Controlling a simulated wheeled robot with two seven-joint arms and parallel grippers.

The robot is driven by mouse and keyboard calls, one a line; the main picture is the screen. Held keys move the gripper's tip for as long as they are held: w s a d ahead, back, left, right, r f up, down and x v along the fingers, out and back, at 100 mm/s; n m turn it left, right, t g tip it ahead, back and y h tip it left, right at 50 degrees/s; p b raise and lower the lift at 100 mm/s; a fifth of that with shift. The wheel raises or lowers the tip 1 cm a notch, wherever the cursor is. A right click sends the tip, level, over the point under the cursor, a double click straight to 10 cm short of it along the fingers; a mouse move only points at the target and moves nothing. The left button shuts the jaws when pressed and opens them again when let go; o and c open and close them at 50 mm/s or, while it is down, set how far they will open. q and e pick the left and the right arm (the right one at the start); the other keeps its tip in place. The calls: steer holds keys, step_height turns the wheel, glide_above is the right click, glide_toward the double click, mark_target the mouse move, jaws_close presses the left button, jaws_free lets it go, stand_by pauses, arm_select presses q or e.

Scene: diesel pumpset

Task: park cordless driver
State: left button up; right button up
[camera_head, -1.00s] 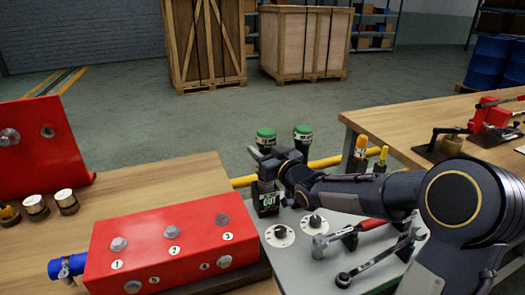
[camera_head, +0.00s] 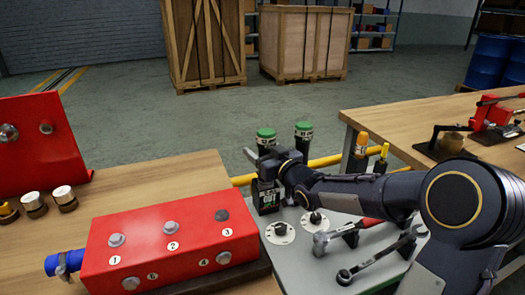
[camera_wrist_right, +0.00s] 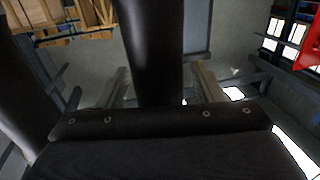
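My right gripper (camera_head: 268,160) reaches in from the right, over the back left of the grey board. In the right wrist view my right gripper (camera_wrist_right: 162,88) has its two fingers apart, with a thick dark cylinder (camera_wrist_right: 158,50) between them. Light shows between the cylinder and the right finger. The cylinder may be part of the cordless driver, but I cannot tell for sure. In the head view a black upright body with a white label (camera_head: 266,198) stands directly below the gripper. The gripper and wrist hide much of what is there. My left gripper is not in view.
Two green-topped dark cylinders (camera_head: 303,136) stand just behind the gripper by a yellow rail (camera_head: 328,161). On the grey board (camera_head: 310,262) are round dials (camera_head: 280,232), a red-handled hammer (camera_head: 345,233) and a wrench (camera_head: 380,258). A red numbered block (camera_head: 170,245) lies left.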

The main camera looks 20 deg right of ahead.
steer(key=shift+f, duration=0.15)
steer(key=s+d, duration=0.1)
steer(key=s, duration=0.6)
steer(key=shift+s, duration=0.35)
steer(key=shift+d, duration=0.15)
